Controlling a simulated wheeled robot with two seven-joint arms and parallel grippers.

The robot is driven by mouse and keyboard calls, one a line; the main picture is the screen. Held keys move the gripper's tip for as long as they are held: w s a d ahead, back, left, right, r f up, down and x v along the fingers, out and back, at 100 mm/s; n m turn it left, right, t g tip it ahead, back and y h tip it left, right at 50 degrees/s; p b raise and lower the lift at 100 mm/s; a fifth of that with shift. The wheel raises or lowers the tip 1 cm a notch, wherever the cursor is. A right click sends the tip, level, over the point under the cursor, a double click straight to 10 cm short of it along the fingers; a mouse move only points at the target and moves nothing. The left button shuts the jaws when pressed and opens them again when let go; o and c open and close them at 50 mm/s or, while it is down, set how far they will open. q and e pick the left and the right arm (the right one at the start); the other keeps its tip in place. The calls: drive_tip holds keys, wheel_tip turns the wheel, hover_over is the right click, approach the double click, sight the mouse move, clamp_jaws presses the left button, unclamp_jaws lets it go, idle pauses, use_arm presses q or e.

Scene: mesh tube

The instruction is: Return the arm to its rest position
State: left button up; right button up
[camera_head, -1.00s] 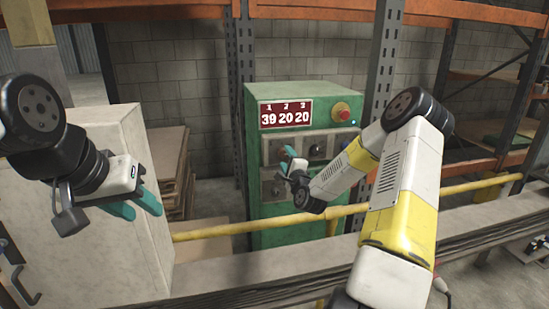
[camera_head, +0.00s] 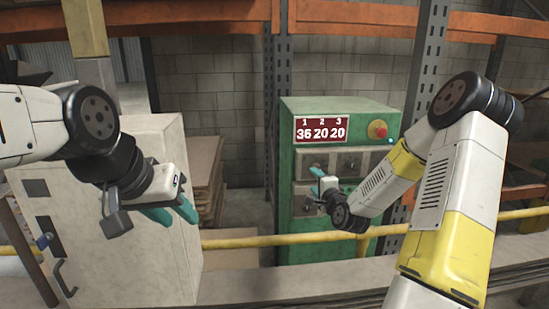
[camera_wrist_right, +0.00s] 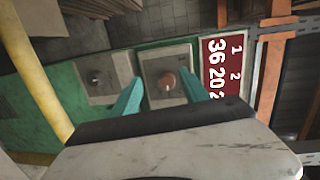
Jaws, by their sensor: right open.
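My right gripper (camera_head: 314,181) is in front of the green machine (camera_head: 345,106). Its teal fingers are apart in the right wrist view (camera_wrist_right: 162,82), with nothing held between them. Contact between fingers and knob cannot be told. My left gripper (camera_head: 178,213) hangs in front of the pale cabinet at the left, its teal fingers pointing right and down, slightly apart and empty.
The machine's red display (camera_head: 321,129) reads 36, 20, 20, beside a red button (camera_head: 378,129). A yellow rail (camera_head: 240,243) crosses low before the machine. The pale cabinet (camera_head: 172,270) stands at left. A grey rack post (camera_head: 425,70) stands behind my right arm.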

drive_tip(key=s+a+r+n+g+h, duration=0.1)
drive_tip(key=s+a+r+n+g, duration=0.15)
drive_tip(key=s+r+n, duration=0.35)
drive_tip(key=s+a+r+n+g, duration=0.25)
drive_tip(key=s+n+g, duration=0.2)
drive_tip(key=s, duration=0.25)
drive_tip(key=s+r+n+g, duration=0.1)
drive_tip(key=s+r+n, duration=0.1)
drive_tip(key=s, duration=0.9)
drive_tip(key=s+r+n+g, duration=0.2)
drive_tip(key=s+r+n, duration=0.1)
drive_tip(key=s, duration=0.8)
drive_tip(key=shift+s+a+n+y, duration=0.3)
drive_tip(key=shift+a+n+y, duration=0.05)
drive_tip(key=shift+n+y, duration=0.1)
drive_tip(key=shift+d+r, duration=0.1)
